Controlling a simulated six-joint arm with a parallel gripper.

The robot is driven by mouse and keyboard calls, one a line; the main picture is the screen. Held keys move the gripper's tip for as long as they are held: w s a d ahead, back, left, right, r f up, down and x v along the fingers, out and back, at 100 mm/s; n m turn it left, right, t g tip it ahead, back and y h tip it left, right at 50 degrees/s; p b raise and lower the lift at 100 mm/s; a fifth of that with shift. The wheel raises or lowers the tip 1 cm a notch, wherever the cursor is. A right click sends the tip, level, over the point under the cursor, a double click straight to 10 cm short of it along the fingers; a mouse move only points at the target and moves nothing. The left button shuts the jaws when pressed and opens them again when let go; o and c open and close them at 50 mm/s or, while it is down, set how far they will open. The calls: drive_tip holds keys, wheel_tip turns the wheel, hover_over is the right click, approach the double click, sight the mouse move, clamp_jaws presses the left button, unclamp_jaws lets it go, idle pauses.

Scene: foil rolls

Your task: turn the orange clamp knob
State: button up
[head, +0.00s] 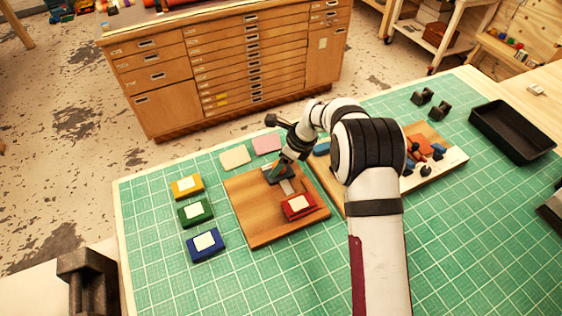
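Orange parts (424,147) show among blue pieces on a board (450,160) to the right of my arm. They are small, and my arm hides part of that board, so I cannot tell which part is the clamp knob. My gripper (281,170) is well to the left of them, pointing down over the far part of another wooden board (258,228). A dark piece shows at its tips; whether the fingers hold it, or are open or shut, is too small to tell.
A red block (299,206) lies on the left board. Yellow (186,187), green (195,212) and blue (206,244) blocks stand left of it. A black tray (512,131) and dark weights (430,102) are at the right. The green mat's front right is clear.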

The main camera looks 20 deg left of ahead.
drive_tip(key=shift+c, duration=0.2)
clamp_jaws()
drive_tip(key=shift+n, duration=0.3)
drive_tip(key=n+g, duration=0.2)
drive_tip(key=n, duration=0.3)
drive_tip(key=shift+w, duration=0.2)
drive_tip(key=n+g, duration=0.1)
drive_tip(key=n, duration=0.2)
drive_tip(key=n+g+h, duration=0.1)
drive_tip(key=n, duration=0.1)
drive_tip(key=shift+w+a+f+n+h, duration=0.1)
drive_tip(key=shift+w+n+h, duration=0.05)
drive_tip(key=shift+n+h, duration=0.2)
drive_tip(key=shift+n, duration=0.35)
